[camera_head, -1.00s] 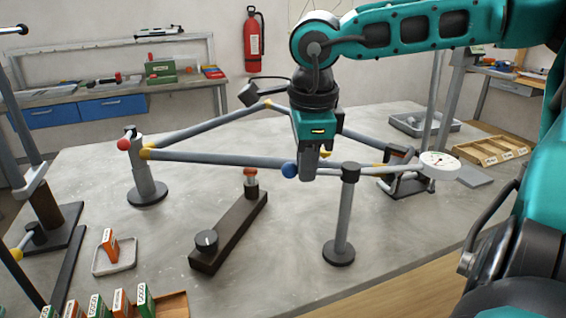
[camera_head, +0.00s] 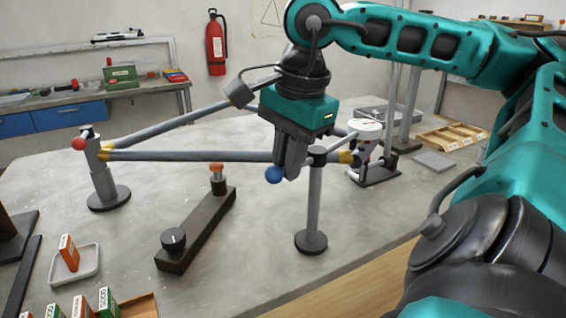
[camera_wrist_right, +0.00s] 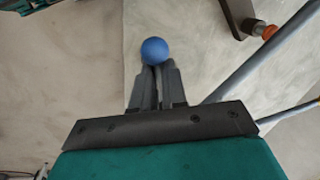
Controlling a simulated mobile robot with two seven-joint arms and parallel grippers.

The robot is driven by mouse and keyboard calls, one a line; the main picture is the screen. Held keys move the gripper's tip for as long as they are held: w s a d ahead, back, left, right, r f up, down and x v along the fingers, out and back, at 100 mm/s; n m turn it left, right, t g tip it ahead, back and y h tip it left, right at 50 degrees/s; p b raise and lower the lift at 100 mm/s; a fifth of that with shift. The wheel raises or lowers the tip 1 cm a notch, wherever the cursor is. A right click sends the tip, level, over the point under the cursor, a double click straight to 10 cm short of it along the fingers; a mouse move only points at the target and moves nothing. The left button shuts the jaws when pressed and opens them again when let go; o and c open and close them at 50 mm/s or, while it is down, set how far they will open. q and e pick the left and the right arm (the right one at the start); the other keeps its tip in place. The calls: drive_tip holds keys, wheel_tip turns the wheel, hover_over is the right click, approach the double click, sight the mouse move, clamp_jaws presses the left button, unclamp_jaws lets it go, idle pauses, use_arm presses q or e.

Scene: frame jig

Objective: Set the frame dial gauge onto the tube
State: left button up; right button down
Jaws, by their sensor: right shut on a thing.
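The dial gauge has a round white dial (camera_head: 363,127) at the far end of a thin arm carried by an upright grey post (camera_head: 314,210) on a black round base. A blue ball knob (camera_head: 273,174) is at the arm's near end. My right gripper (camera_head: 285,166) points down and is shut at the knob; the wrist view shows the blue ball (camera_wrist_right: 155,51) at its closed fingertips. The grey frame tube (camera_head: 190,155) has yellow joints. The dial shows above the right yellow joint (camera_head: 349,157); I cannot tell whether it touches a tube. My left gripper is out of view.
A stand with a red ball (camera_head: 79,143) is at the frame's left end. A dark block with a knob (camera_head: 198,232) lies in front of the frame. A tray (camera_head: 76,264) and small boxes are front left. A wooden tray (camera_head: 452,140) stands back right.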

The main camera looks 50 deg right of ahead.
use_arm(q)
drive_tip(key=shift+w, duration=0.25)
use_arm(e)
drive_tip(key=shift+s+n, duration=0.1)
drive_tip(key=shift+n, duration=0.2)
drive_tip(key=c, duration=1.2)
unclamp_jaws()
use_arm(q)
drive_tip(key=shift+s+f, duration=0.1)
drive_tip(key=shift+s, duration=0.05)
use_arm(e)
drive_tip(key=shift+o, duration=0.2)
use_arm(q)
drive_tip(key=p, duration=0.2)
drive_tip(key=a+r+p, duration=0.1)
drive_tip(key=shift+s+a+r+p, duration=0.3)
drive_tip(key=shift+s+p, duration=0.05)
drive_tip(key=shift+p, duration=0.05)
use_arm(e)
wheel_tip(320, 180, up, 13)
drive_tip(key=s, duration=0.2)
drive_tip(key=shift+s, duration=0.15)
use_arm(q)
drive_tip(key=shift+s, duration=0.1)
use_arm(e)
drive_tip(key=shift+a+f, duration=0.1)
drive_tip(key=shift+f, duration=0.05)
